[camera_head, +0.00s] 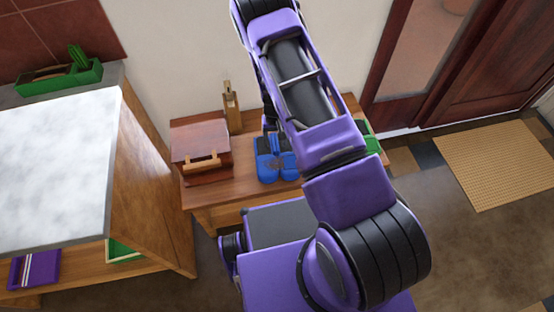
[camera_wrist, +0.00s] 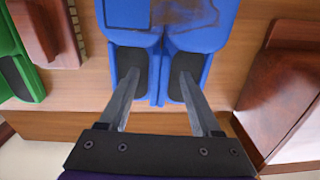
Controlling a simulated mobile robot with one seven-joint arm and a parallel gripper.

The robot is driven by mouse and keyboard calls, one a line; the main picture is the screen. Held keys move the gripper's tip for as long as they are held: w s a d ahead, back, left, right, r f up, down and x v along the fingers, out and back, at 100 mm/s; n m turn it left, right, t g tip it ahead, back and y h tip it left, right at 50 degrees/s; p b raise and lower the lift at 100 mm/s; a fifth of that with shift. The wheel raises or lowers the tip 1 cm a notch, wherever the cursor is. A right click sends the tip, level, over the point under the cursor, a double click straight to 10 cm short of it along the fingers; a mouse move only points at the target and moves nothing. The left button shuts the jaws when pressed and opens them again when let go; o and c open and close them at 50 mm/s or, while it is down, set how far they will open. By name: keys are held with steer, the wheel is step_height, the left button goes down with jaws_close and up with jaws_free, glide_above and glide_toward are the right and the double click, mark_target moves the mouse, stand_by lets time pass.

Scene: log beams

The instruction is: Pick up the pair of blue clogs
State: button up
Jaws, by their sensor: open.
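The pair of blue clogs (camera_head: 277,166) stands side by side on a wooden bench (camera_head: 204,194), to the right of a brown box. In the wrist view the clogs (camera_wrist: 166,50) fill the top middle, with dark insoles toward me. My gripper (camera_wrist: 157,80) is open, its two fingers reaching over the heel ends, one at each clog. I cannot tell whether the fingers touch the clogs. In the head view my arm hides the gripper and part of the bench.
A brown wooden box (camera_head: 201,147) with a handle stands left of the clogs, and a wooden object (camera_head: 231,108) stands behind it. A green object (camera_wrist: 17,60) lies on the bench's other side. A counter (camera_head: 60,165) stands at the left. Open floor (camera_head: 455,240) lies right.

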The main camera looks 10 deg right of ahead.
step_height(320, 180, down, 2)
steer(key=shift+f, duration=0.15)
jaws_close()
stand_by(0.3)
steer(key=shift+w, duration=0.1)
stand_by(1.0)
